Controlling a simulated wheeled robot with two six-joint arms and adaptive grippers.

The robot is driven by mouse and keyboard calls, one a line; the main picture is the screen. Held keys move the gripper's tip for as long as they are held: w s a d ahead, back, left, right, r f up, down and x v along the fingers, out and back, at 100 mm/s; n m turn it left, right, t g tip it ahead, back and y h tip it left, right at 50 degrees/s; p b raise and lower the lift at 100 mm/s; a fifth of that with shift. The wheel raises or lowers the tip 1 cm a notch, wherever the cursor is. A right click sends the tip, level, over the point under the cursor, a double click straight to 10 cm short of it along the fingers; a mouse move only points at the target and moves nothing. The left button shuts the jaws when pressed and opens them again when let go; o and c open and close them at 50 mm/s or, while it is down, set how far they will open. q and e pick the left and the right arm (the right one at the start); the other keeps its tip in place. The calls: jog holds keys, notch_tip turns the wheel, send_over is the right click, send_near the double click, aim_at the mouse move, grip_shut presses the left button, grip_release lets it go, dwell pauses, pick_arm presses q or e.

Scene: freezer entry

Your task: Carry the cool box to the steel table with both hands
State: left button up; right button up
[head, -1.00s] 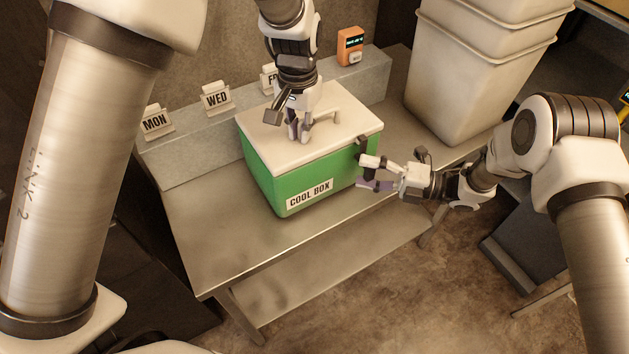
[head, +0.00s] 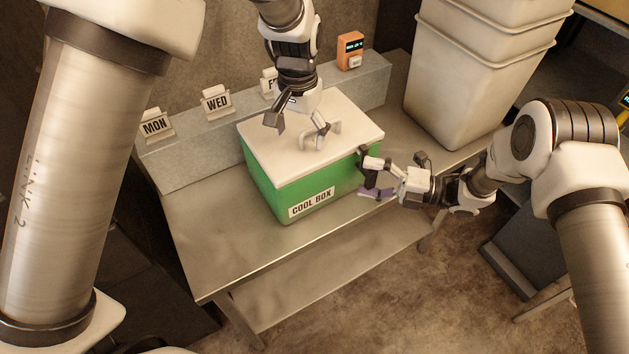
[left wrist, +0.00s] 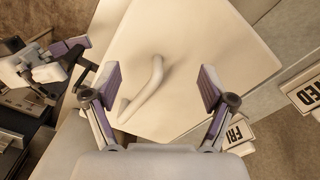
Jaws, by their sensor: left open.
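The green cool box (head: 345,178) with a cream lid (head: 270,135) sits upright on a steel table (head: 215,235). My left gripper (head: 298,128) is open above the lid, its fingers spread. The left wrist view shows the lid's pale handle (left wrist: 146,92) in front of and between the open fingers (left wrist: 160,92), apparently untouched. My right gripper (head: 375,178) is at the box's right side, its fingers apart around or beside a dark part there. Whether it touches the box is unclear. It also shows in the left wrist view (left wrist: 60,62).
A raised ledge along the back carries day cards MON (head: 156,124), WED (head: 217,103) and a partly hidden FRI card (left wrist: 237,132), plus an orange device (head: 350,50). Stacked cream bins (head: 465,85) stand at the back right. The table's front left is clear.

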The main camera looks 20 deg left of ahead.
jog(key=shift+d, duration=0.1)
pick_arm(q)
notch_tip(320, 180, up, 11)
jog(key=shift+r, duration=0.2)
pick_arm(e)
jog(key=d, duration=1.1)
jog(key=shift+d, duration=0.35)
jog(key=shift+w, duration=0.1)
jog(key=shift+d, duration=0.1)
